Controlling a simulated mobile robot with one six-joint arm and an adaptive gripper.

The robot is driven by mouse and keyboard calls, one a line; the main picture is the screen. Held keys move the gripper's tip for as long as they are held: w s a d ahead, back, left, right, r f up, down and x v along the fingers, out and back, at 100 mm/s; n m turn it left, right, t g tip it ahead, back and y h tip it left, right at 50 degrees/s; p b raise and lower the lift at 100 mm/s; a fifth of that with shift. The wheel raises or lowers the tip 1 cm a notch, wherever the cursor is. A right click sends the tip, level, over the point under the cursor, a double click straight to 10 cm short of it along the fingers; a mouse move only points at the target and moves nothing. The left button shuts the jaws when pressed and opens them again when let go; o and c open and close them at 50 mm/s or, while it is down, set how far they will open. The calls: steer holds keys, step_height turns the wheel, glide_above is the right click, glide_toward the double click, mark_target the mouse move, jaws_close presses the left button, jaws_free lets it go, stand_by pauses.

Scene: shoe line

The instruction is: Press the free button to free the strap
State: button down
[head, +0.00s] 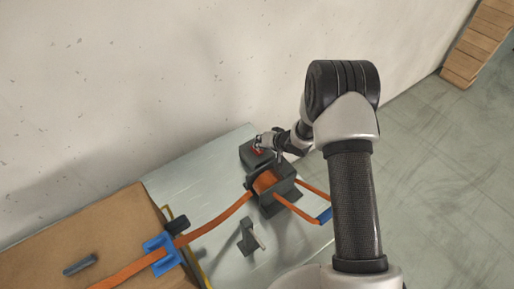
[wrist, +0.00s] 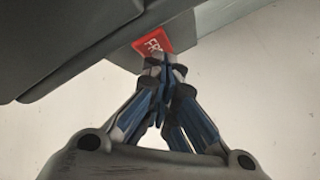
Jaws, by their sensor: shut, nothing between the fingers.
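In the head view the button (head: 257,150) is a small red patch on the dark box. My gripper (wrist: 163,65) is shut and empty, its tips right at the button's lower edge and covering part of it; I cannot tell whether they touch it. In the head view my gripper (head: 263,141) is over the box. The orange strap (head: 218,218) runs from the reel unit (head: 283,192) leftwards.
The strap passes a blue clip (head: 161,252) on a brown board (head: 75,240). A grey bracket (head: 248,238) stands on the pale table (head: 215,190). An orange loop with a blue part (head: 324,215) sticks out right. A wall (head: 150,80) rises behind.

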steer(key=shift+r+p, duration=0.95)
steer(key=shift+p, duration=0.1)
step_height(320, 180, up, 5)
steer(key=p, duration=0.5)
